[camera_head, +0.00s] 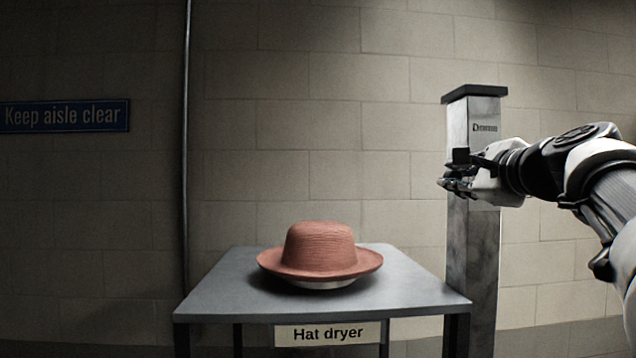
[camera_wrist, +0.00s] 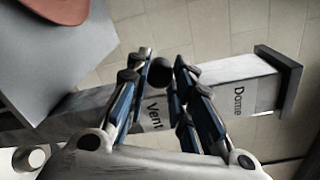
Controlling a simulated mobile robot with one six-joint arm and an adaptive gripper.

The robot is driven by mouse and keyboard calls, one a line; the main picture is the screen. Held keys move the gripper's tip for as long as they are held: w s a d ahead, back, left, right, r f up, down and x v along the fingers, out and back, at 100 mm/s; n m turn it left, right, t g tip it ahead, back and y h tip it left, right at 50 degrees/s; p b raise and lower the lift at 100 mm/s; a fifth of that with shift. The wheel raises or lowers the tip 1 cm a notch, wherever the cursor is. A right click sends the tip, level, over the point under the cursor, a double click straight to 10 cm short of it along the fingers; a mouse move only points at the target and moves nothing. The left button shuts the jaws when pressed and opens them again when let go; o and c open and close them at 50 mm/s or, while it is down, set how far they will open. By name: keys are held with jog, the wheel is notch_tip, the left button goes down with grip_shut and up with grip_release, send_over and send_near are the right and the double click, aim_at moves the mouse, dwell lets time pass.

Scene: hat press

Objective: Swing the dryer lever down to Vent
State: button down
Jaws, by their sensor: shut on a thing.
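The dryer lever shows as a dark round knob (camera_wrist: 160,72) between my fingertips in the wrist view. Its arm is hidden or too dark to tell. My gripper (camera_head: 458,178) is at the front of the grey dryer post (camera_head: 472,245), to the right of the table, and is shut on the knob. In the wrist view the post carries a "Vent" label (camera_wrist: 155,112), partly covered by my fingers (camera_wrist: 160,78), and a "Dome" label (camera_wrist: 238,98) nearer the dark cap. The lever's exact angle cannot be told.
A reddish hat (camera_head: 320,250) sits on a grey table (camera_head: 225,290) with a "Hat dryer" sign (camera_head: 328,334). A dark pipe (camera_head: 186,150) and a blue "Keep aisle clear" sign (camera_head: 64,116) are on the block wall behind. The space above the table is clear.

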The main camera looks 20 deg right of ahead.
jog(key=shift+s+d+f+n+b, duration=0.1)
jog(key=shift+d+f+n+b, duration=0.2)
jog(key=shift+f+n+b, duration=0.4)
jog(key=shift+s+d+f+n+b, duration=0.1)
jog(key=shift+d+f+n+b, duration=0.25)
jog(key=shift+f+n+b, duration=0.35)
jog(key=shift+s+d+f+n+b, duration=0.1)
jog(key=shift+d+f+n+b, duration=0.3)
jog(key=shift+n+b, duration=0.45)
jog(key=shift+w+f, duration=0.1)
jog(key=shift+f, duration=0.05)
jog(key=c, duration=1.4)
grip_release()
jog(key=shift+o, duration=0.2)
jog(key=v, duration=0.7)
jog(key=shift+s+a, duration=0.2)
jog(key=shift+s, duration=0.2)
